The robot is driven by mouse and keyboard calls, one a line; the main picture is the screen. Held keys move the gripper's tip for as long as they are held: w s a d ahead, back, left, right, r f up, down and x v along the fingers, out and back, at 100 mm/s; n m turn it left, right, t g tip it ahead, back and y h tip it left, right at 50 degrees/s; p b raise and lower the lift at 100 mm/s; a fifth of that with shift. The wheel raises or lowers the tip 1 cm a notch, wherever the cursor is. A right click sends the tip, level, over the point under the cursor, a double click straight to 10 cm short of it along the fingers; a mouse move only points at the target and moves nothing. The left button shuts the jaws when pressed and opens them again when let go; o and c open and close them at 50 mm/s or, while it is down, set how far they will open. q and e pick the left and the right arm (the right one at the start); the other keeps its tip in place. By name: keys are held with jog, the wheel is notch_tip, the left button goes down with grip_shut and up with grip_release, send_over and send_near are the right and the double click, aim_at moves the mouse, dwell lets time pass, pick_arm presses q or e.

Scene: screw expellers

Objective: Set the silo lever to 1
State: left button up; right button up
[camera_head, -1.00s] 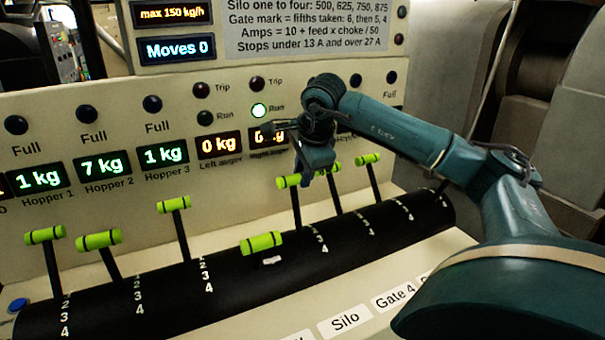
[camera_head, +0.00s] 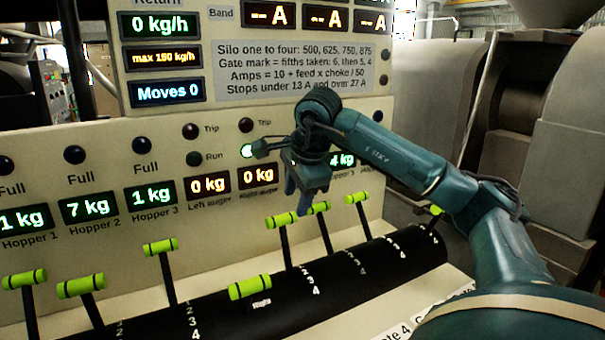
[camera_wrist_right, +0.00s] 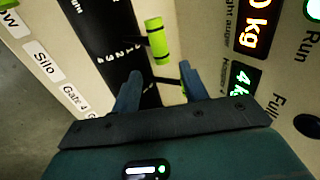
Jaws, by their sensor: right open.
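The silo lever (camera_head: 280,221) has a green handle with black bands on a dark stem, standing up behind the black drum. Its scale reads down to 4 on the drum, and the handle sits back near the panel. It also shows in the right wrist view (camera_wrist_right: 158,40), in line with the Silo label (camera_wrist_right: 43,62). My right gripper (camera_head: 303,200) is open and empty, just right of this handle. In the right wrist view its two fingertips (camera_wrist_right: 160,84) point toward the levers, with the silo handle beyond them and a neighbouring stem between them. My left gripper is out of view.
Several similar levers stand close along the black drum (camera_head: 215,316); one neighbour (camera_head: 318,208) is just right of the silo lever. A lower handle (camera_head: 250,287) leans forward on the left. The display panel (camera_head: 95,140) rises behind.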

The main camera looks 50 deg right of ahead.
jog(key=d+v, duration=0.1)
jog(key=v, duration=0.6)
jog(key=shift+a+r, duration=0.35)
jog(key=shift+a, duration=0.2)
jog(key=shift+s+f, duration=0.1)
jog(key=shift+s, duration=0.05)
